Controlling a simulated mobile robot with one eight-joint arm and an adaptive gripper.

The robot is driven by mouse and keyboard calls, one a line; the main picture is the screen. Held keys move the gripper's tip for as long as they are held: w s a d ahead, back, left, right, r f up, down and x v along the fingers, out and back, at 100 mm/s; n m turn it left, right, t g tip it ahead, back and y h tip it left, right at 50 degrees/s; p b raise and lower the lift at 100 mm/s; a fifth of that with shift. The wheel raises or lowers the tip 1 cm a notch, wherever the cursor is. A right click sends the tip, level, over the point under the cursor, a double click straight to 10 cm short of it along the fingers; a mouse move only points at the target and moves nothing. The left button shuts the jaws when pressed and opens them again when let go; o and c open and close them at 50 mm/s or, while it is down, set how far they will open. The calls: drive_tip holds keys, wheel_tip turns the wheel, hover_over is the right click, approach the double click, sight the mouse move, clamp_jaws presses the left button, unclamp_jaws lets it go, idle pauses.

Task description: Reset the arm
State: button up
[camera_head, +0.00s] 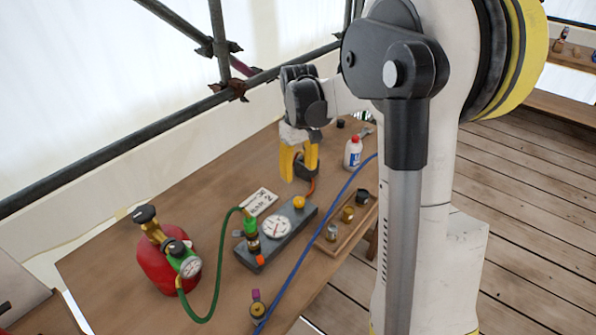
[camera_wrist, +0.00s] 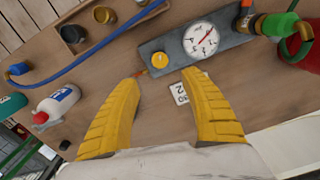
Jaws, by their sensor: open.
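My gripper (camera_head: 298,163) has yellow fingers and hangs above the wooden table (camera_head: 112,262), behind the grey gauge block. In the wrist view my gripper (camera_wrist: 163,90) shows its two fingers spread wide apart with nothing between them. My arm reaches over the table from the right in the head view. The tips point towards the grey gauge block (camera_head: 268,248), which carries a round dial and a yellow knob. The block also shows in the wrist view (camera_wrist: 155,50), beyond the fingertips.
A red cylinder (camera_head: 158,268) with a gauge joins the block by a green hose (camera_head: 217,290). A white bottle (camera_head: 353,152) stands right of my gripper. A blue hose (camera_head: 318,232) crosses the table beside a small tray (camera_head: 345,240) of fittings. Scaffold poles (camera_head: 110,134) run behind.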

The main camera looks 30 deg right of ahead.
drive_tip(key=s+a+r+t, duration=0.3)
drive_tip(key=s+a+r, duration=0.5)
drive_tip(key=s+a, duration=0.1)
drive_tip(key=s+a+m+t, duration=0.1)
drive_tip(key=s+a+t, duration=0.3)
drive_tip(key=s, duration=0.5)
drive_tip(key=shift+a, duration=1.2)
drive_tip(key=shift+d+f, duration=0.1)
idle(0.5)
